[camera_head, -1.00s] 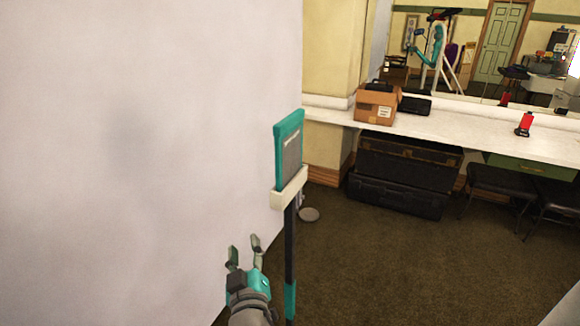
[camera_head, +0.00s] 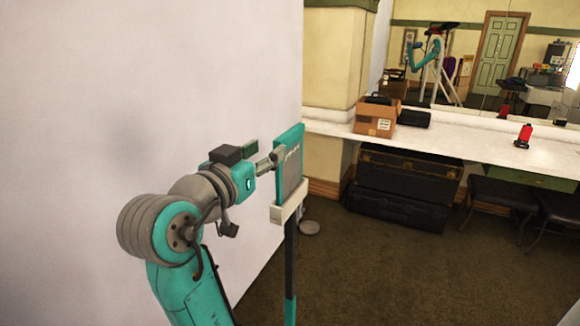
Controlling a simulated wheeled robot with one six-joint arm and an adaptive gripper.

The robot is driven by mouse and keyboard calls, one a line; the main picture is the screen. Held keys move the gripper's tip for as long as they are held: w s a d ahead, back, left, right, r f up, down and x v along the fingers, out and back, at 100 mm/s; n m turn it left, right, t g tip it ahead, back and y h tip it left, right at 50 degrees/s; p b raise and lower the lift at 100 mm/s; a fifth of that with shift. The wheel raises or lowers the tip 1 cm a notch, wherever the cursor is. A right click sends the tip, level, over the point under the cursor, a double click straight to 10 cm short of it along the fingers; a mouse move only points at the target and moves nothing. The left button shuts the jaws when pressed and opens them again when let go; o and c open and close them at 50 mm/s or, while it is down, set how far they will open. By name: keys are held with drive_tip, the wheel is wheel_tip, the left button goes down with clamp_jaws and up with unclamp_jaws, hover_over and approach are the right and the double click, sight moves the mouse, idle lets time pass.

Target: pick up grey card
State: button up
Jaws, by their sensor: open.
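The grey card (camera_head: 292,172), a grey panel with a teal border and small lettering, stands upright in a cream holder (camera_head: 289,201) on top of a dark pole (camera_head: 290,250). My gripper (camera_head: 268,152) is open at the card's left edge, near its upper half. One finger overlaps the card's left border in this view. I cannot tell whether either finger touches the card or whether the card lies between them.
A white wall (camera_head: 90,100) fills the left side. A white counter (camera_head: 460,142) at the back right holds a cardboard box (camera_head: 376,122) and a red object (camera_head: 524,135). Dark cases (camera_head: 400,190) and stools (camera_head: 497,192) stand beneath. The carpet (camera_head: 400,270) at lower right is clear.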

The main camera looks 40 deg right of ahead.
sight(274, 144)
drive_tip(key=x, duration=0.5)
drive_tip(key=shift+s+x, duration=0.1)
drive_tip(key=shift+x, duration=1.2)
drive_tip(key=shift+s+x, duration=0.15)
drive_tip(key=shift+x, duration=1.1)
drive_tip(key=shift+d+f, duration=0.1)
drive_tip(key=shift+f, duration=0.1)
drive_tip(key=shift+c, duration=0.3)
clamp_jaws()
